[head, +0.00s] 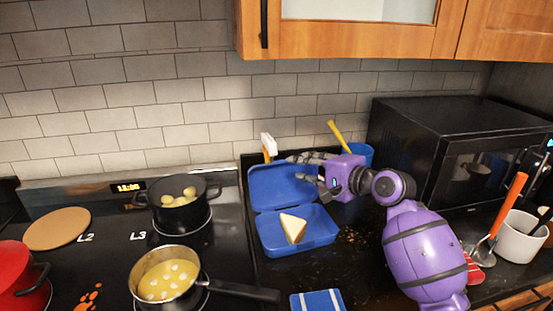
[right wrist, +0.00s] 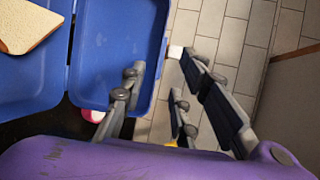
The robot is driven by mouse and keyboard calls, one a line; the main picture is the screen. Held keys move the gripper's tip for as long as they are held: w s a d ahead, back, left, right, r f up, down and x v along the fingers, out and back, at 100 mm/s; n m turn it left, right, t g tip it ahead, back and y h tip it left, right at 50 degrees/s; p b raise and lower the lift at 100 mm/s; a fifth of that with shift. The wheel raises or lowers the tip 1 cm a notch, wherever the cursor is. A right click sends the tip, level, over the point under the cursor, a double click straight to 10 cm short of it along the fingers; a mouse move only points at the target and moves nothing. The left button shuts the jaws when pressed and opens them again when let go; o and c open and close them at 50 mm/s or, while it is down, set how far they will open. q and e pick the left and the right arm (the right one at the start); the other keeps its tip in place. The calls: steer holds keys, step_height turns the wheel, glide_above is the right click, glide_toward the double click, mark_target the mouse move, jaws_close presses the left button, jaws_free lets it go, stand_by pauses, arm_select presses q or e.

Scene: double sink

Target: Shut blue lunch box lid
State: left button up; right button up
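The blue lunch box (head: 270,241) stands open on the dark counter, with a sandwich wedge (head: 293,228) in its base. Its blue lid (head: 268,186) is raised at the back, tilted up. My right gripper (head: 303,169) is at the lid's upper right edge. In the right wrist view its fingers (right wrist: 160,92) are spread, one finger in front of the lid (right wrist: 112,45) and the others past its edge; I cannot tell whether they touch it. The sandwich also shows there (right wrist: 25,25). My left gripper is not in view.
A stove with a black pot (head: 180,215) and a handled pan (head: 168,283) is left of the box. A blue cup (head: 361,152) and a black microwave (head: 450,150) are to the right. A blue striped cloth (head: 317,301) lies in front. A cabinet (head: 350,40) hangs above.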

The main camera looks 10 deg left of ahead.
mark_target(284, 162)
steer(key=x, duration=0.7)
steer(key=shift+w+a+b, duration=0.1)
steer(key=shift+w+b, duration=0.05)
steer(key=shift+b, duration=0.15)
jaws_close()
